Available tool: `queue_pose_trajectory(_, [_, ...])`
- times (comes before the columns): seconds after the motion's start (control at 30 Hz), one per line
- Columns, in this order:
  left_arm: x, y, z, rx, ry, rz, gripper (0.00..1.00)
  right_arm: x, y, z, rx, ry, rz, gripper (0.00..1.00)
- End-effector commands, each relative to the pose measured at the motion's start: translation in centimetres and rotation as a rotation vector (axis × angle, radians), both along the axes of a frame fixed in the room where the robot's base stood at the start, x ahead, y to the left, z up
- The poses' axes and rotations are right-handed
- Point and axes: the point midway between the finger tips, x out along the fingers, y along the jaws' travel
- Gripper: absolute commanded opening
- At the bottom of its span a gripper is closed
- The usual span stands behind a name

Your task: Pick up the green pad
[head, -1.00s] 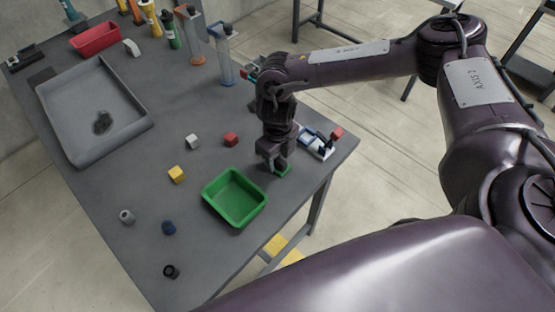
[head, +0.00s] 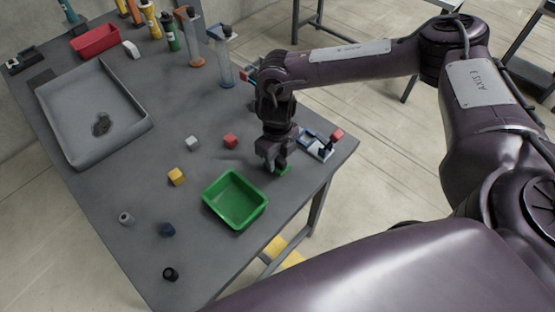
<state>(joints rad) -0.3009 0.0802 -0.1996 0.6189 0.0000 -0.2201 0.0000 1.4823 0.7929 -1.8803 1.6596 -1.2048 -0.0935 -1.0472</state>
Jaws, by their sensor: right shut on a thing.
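The green pad (head: 284,170) lies low at the table's right side, just behind and right of the green tray. Only a small part of it shows below my fingers. My right gripper (head: 277,168) points down over it and is shut on it. I cannot tell whether the pad is touching the table or slightly above it. My left gripper is not in view.
The green tray (head: 214,206) stands close in front of my right gripper. A red cube (head: 230,141), white cube (head: 192,143) and yellow cube (head: 177,176) lie to the left. A white-and-blue device (head: 318,147) stands right. A large grey tray (head: 140,128) fills the far left.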

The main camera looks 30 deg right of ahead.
Motion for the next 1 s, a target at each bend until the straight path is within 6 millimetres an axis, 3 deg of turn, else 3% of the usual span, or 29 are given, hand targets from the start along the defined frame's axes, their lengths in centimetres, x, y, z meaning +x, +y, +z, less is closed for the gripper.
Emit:
queue_pose_trajectory(0.17, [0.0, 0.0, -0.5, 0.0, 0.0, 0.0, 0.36, 0.2, 0.0, 3.2, 0.002, -0.006, -0.001, 0.16])
queue_pose_trajectory(0.33, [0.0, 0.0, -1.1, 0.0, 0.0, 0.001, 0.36, 0.1, 0.0, 7.7, 0.002, -0.008, -0.001, 0.16])
queue_pose_trajectory(0.6, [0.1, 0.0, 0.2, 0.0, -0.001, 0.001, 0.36, 0.1, 0.0, 14.4, -0.002, -0.007, 0.002, 0.16])
queue_pose_trajectory(0.8, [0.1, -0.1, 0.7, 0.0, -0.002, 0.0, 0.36, 0.1, 0.0, 17.1, -0.001, -0.004, 0.0, 0.16])
queue_pose_trajectory(1.0, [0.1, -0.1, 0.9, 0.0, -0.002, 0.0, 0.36, 0.0, 0.0, 18.4, -0.001, -0.003, 0.0, 0.16])
